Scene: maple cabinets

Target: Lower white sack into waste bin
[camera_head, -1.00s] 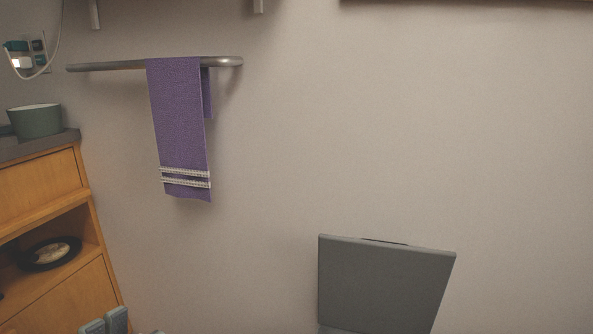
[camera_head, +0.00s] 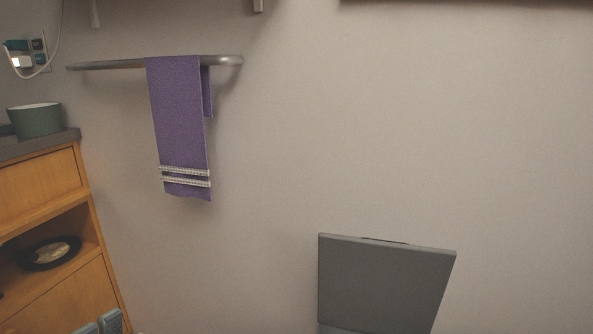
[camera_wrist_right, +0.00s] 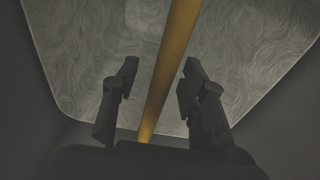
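The waste bin's grey lid (camera_head: 385,285) stands raised against the wall in the head view; the bin's body is below the frame. In the right wrist view, a pale swirl-patterned surface (camera_wrist_right: 235,60), possibly the white sack, lies between dark grey walls. A yellow strap (camera_wrist_right: 172,65) runs across it. My right gripper (camera_wrist_right: 160,75) is open, with the strap between its fingers and a visible gap on each side. The tips of what looks like my left gripper (camera_head: 100,324) show at the bottom left of the head view; their opening is unclear.
A wooden cabinet (camera_head: 45,195) with a green bowl (camera_head: 36,121) on top and a dark plate (camera_head: 48,253) on its shelf stands at left. A purple towel (camera_head: 180,125) hangs from a metal rail (camera_head: 105,65). The wall right of the towel is bare.

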